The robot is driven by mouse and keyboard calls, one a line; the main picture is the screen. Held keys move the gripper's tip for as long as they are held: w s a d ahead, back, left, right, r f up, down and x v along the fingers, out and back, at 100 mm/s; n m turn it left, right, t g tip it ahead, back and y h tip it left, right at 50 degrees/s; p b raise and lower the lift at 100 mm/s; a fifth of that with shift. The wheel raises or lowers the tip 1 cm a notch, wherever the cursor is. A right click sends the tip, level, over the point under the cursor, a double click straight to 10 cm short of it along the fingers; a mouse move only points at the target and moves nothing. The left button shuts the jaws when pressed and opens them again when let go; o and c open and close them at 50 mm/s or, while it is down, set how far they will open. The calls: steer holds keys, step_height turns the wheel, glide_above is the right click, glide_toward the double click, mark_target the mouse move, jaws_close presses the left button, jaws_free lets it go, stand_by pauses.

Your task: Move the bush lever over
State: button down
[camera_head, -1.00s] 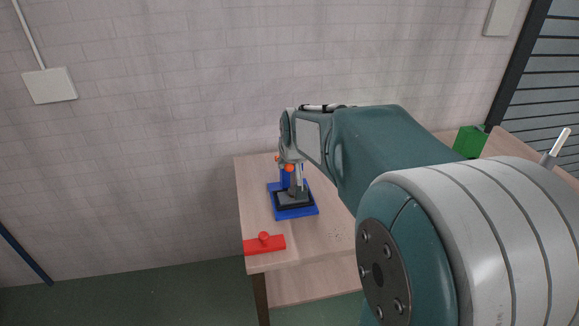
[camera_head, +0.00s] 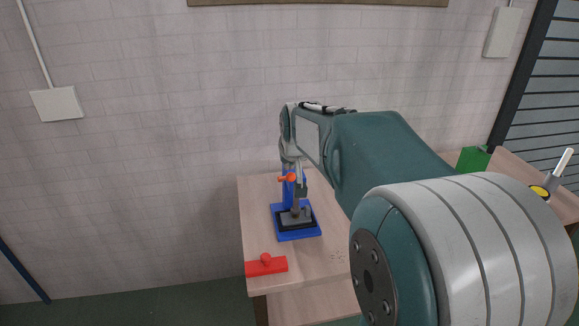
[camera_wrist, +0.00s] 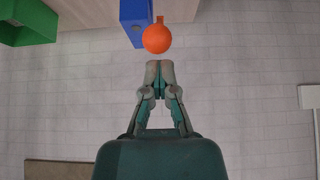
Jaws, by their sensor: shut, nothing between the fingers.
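The bush lever shows as an orange ball knob (camera_wrist: 158,39) in the wrist view, just beyond my fingertips, with a small visible gap. In the head view its orange part (camera_head: 290,178) is on the upright blue press (camera_head: 276,223), below the end of my arm. The press's blue body (camera_wrist: 134,14) also shows in the wrist view, beside the knob. My gripper (camera_wrist: 160,66) is shut and empty, fingertips together and pointing at the knob. My arm hides part of the press top in the head view.
The press stands on a wooden table (camera_head: 257,205). A red piece with a knob (camera_head: 266,265) lies near the front left edge. A green box (camera_head: 473,159) and a pale upright handle (camera_head: 563,163) are at the right. A brick wall stands behind.

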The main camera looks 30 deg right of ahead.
steer(key=shift+w+d+r, duration=0.3)
steer(key=shift+w+r, duration=0.7)
steer(key=shift+w+d+r, duration=0.25)
steer(key=shift+w+r, duration=0.75)
steer(key=c, duration=0.9)
jaws_free()
steer(key=shift+o, duration=0.2)
